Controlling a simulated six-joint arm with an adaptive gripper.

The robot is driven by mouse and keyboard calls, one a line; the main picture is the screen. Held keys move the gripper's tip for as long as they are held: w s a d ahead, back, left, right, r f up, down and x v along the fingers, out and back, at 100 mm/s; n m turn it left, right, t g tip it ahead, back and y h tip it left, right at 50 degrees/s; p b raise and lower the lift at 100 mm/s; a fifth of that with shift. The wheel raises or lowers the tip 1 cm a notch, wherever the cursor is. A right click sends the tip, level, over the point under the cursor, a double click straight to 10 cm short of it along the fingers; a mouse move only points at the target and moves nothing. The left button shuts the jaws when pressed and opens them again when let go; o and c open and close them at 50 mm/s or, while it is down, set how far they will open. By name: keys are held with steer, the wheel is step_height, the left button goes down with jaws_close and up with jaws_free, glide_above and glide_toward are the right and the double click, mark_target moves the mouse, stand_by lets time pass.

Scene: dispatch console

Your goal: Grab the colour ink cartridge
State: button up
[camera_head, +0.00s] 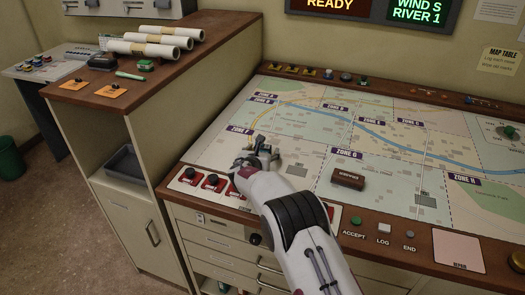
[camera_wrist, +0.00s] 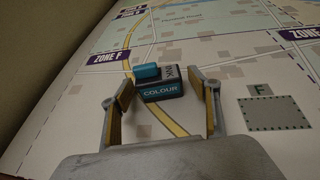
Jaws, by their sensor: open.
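The colour ink cartridge (camera_wrist: 161,91) is a small dark block with a blue top part and the word COLOUR on its near face. In the wrist view it rests on the map near the ZONE F label, ahead of my gripper (camera_wrist: 168,98). The two fingers stand apart on either side of its near part, with nothing visibly clamped. The cartridge sits closer to the left finger than to the right one. In the head view my gripper (camera_head: 258,157) is low over the left part of the map table, and it largely hides the cartridge.
The map table (camera_head: 430,248) has a raised wooden rim. A brown block (camera_head: 348,178) lies on the map to the right. White rolls (camera_head: 150,46) lie on the higher cabinet at left. Much of the map is clear.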

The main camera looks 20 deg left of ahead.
mark_target(262, 147)
steer(key=c, duration=1.2)
steer(key=shift+r, duration=0.2)
steer(key=shift+r, duration=1.45)
steer(key=shift+s+r, duration=0.15)
steer(key=shift+r, duration=0.05)
steer(key=s, duration=0.6)
steer(key=s+d, duration=0.1)
steer(key=s, duration=0.4)
steer(key=s+d, duration=0.1)
steer(key=s, duration=0.5)
steer(key=shift+s+d, duration=0.2)
steer(key=shift+s, duration=0.1)
